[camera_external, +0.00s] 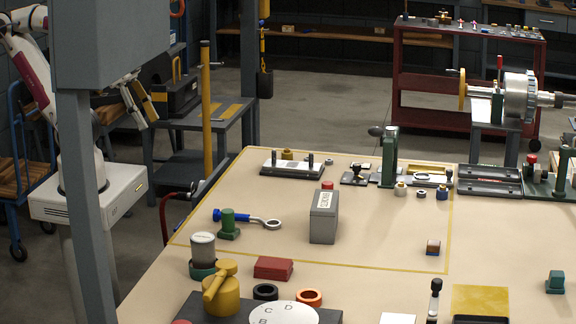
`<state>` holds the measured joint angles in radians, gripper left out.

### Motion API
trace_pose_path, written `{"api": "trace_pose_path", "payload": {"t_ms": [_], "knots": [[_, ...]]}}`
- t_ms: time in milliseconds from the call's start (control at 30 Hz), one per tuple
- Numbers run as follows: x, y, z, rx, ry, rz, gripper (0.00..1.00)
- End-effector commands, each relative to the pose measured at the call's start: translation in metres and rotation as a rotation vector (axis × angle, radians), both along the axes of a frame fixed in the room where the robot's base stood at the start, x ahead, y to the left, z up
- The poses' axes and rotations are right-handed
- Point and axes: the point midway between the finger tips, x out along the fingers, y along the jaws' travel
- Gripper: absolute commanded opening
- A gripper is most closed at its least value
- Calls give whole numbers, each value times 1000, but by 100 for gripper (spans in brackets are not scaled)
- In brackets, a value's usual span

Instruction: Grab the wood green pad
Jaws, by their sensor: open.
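I cannot single out a wood green pad for certain. A small teal-green block (555,281) sits near the right edge of the table. A small block with a wood-brown face (432,247) lies by the yellow line. A green stubby part (228,225) stands beside a blue-handled ring tool at the left. My gripper (139,104) hangs at the upper left, beyond the grey post and off the table. It is open and empty, far from all of these parts.
A grey post (88,210) partly hides my arm. The table's middle right is mostly clear.

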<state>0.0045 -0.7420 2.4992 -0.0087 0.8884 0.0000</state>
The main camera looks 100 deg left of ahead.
Motion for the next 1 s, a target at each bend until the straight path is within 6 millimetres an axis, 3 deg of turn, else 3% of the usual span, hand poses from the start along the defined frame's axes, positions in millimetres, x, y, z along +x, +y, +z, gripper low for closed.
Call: {"api": "trace_pose_path", "payload": {"t_ms": [267, 700, 1000], "knots": [[34, -29, -1, -87, -36, -23, 43], [119, -101, -9, -302, -129, 8, 43], [170, -137, -26, -403, -182, 95, 43]]}}
